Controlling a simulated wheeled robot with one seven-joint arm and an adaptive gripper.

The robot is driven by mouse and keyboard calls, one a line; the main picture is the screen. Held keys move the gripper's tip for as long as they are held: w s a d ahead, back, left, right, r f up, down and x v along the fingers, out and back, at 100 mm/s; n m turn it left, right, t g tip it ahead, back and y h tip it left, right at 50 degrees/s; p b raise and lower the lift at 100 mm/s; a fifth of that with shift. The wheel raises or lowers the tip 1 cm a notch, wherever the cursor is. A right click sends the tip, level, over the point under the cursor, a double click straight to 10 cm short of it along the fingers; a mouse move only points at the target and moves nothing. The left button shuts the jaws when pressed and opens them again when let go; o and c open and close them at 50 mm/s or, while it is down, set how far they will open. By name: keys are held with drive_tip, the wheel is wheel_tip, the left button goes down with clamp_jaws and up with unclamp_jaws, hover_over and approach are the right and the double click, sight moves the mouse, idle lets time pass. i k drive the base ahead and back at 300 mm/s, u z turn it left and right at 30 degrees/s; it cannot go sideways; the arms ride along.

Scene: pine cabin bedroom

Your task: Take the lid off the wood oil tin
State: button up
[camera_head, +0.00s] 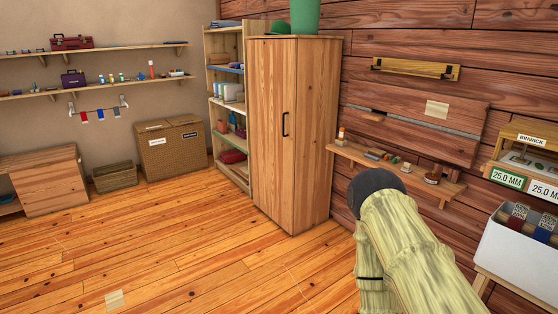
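No tin can be surely told as the wood oil tin, as labels on the small things are too small to read. A small dark brown round container (432,179) with a pale label sits toward the right end of the low wall shelf (445,190). A small orange-and-white bottle (340,137) stands at that shelf's left end. My arm rises in front of the shelf from the lower right and hides part of the wall below it. My gripper cannot be made out.
A tall wooden cabinet (289,130) stands shut left of the shelf. A white bin (515,257) stands at the right edge. Wicker baskets (172,150) and a wooden chest (45,184) line the far wall. The plank floor (190,245) is largely clear.

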sight(432, 176)
drive_tip(key=u, duration=0.25)
drive_tip(key=i, duration=1.8)
drive_tip(key=z, duration=0.45)
drive_tip(key=i, duration=1.65)
drive_tip(key=z, duration=1.45)
drive_tip(key=i, duration=0.75)
drive_tip(key=z, duration=0.4)
